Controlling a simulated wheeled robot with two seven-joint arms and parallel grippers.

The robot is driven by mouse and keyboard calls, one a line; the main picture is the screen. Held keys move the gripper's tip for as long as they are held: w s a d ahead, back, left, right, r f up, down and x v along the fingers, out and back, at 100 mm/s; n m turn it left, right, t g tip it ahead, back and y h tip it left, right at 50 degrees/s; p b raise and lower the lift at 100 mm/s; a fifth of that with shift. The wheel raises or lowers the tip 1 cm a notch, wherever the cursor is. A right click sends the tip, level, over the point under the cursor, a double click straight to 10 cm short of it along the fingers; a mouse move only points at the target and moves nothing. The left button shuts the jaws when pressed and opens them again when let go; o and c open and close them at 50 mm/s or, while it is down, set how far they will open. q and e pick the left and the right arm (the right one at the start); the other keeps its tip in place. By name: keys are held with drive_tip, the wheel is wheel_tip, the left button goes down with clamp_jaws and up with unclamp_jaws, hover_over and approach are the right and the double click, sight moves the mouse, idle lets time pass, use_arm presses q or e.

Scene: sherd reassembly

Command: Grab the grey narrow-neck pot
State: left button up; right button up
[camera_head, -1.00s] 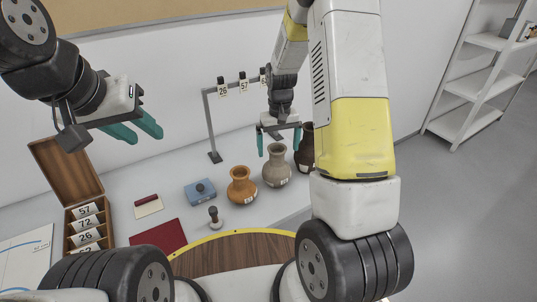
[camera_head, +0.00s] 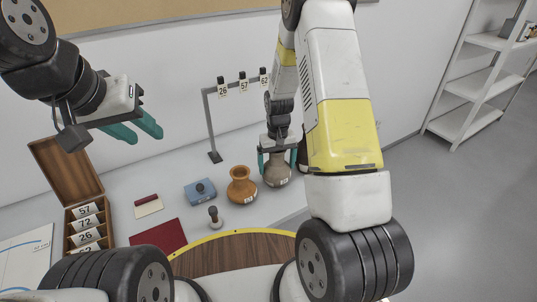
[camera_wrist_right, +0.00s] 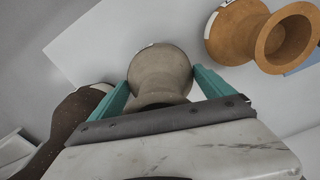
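The grey narrow-neck pot (camera_head: 277,174) stands upright on the light table, right of an orange pot (camera_head: 242,186). My right gripper (camera_head: 277,160) has come down over it from above, with one teal finger on each side of its upper part. The wrist view shows the grey pot (camera_wrist_right: 161,70) between the two spread fingers of my right gripper (camera_wrist_right: 162,78); I see no clear grip on it. The gripper hides the pot's rim in the head view. My left gripper (camera_head: 138,130) is open and empty, up at the left.
A dark brown pot (camera_wrist_right: 72,122) stands close beside the grey one, and the orange pot (camera_wrist_right: 262,36) is on its other side. A rack with number tags (camera_head: 242,87) stands behind. A blue box (camera_head: 200,192), a stamp (camera_head: 214,216) and a card box (camera_head: 84,222) are further left.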

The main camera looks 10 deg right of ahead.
drive_tip(key=c, duration=1.3)
drive_tip(key=shift+r, duration=0.1)
